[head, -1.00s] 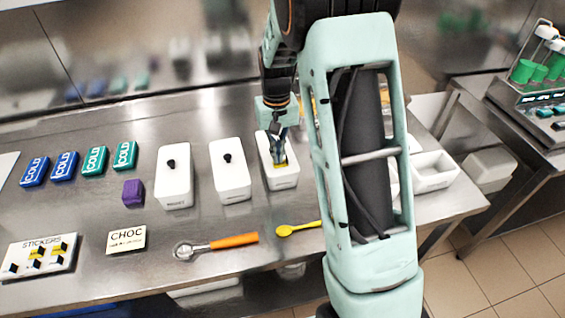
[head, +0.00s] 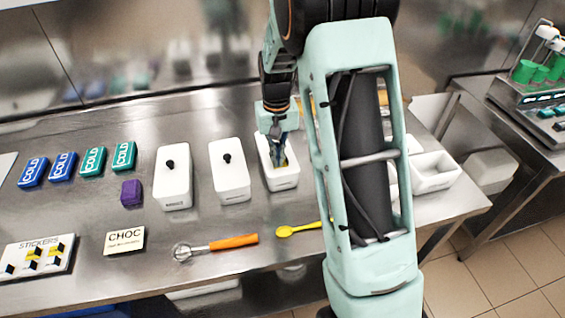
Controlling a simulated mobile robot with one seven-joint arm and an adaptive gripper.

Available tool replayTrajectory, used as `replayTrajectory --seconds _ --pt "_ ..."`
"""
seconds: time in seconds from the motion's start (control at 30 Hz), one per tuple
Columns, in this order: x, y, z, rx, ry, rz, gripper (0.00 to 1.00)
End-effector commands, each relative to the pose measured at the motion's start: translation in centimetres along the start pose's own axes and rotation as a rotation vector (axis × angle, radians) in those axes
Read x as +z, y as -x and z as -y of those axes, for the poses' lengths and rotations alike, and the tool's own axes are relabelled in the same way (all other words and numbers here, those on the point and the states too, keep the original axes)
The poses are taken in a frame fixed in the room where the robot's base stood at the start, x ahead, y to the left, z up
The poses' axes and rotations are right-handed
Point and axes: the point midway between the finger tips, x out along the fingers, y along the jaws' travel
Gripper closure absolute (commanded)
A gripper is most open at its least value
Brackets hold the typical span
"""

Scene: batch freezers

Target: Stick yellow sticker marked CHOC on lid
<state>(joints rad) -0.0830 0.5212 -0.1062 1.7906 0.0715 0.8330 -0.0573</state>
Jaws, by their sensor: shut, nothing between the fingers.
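The white sticker card (head: 20,250) headed STICKERS lies at the front left with several yellow-and-black stickers on it; their small print is unreadable. A pale card marked CHOC (head: 125,240) stands to its right. Two white tubs, the left one (head: 173,185) and the middle one (head: 229,178), have white lids with black knobs. My gripper (head: 280,158) is shut and empty, pointing down over the third white tub (head: 281,183). The fingers partly hide this tub's top.
Blue (head: 63,166) and green (head: 94,162) COLD packs and a purple block (head: 131,192) lie at left. An orange-handled scoop (head: 232,242) and yellow spoon (head: 298,229) lie in front of the tubs. An empty white bin (head: 435,172) is at right, past my arm.

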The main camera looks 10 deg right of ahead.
Motion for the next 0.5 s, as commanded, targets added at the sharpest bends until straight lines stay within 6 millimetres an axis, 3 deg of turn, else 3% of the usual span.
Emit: replayTrajectory --seconds 0.5 --pt "0.0 1.0 0.0 0.0 0.0 0.0 1.0"
